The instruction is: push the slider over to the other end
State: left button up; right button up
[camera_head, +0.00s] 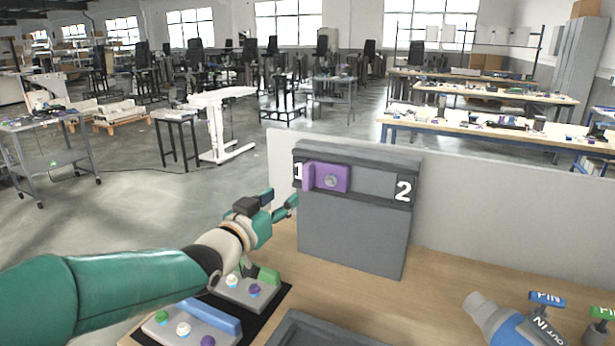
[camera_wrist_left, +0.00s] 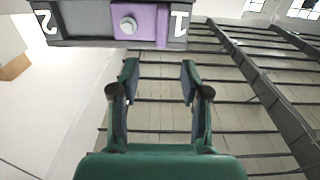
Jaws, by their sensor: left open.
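The purple slider (camera_head: 331,178) with a grey round knob sits at the left end of its track, beside the number 1, on an upright grey panel box (camera_head: 352,235). The number 2 marks the right end of the track, which is bare. My left gripper (camera_head: 283,203) is open and empty, just left of the box and a little below the slider. In the left wrist view the gripper (camera_wrist_left: 160,75) is open, with the slider (camera_wrist_left: 141,22) above and beyond its fingertips, seen upside down. They look apart. My right gripper is not in view.
The wooden table (camera_head: 440,305) holds a tray (camera_head: 320,330) at the front, a base with coloured knobs (camera_head: 190,325) at the left and a blue-grey valve piece (camera_head: 505,322) at the right. A light grey partition (camera_head: 480,210) stands behind the box.

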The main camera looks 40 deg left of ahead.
aim_at(305, 177)
pick_arm(q)
jog(key=p+x, duration=0.3)
jog(key=x, duration=0.9)
jog(key=shift+w+a, duration=0.25)
jog(key=shift+w, duration=0.05)
grip_shut()
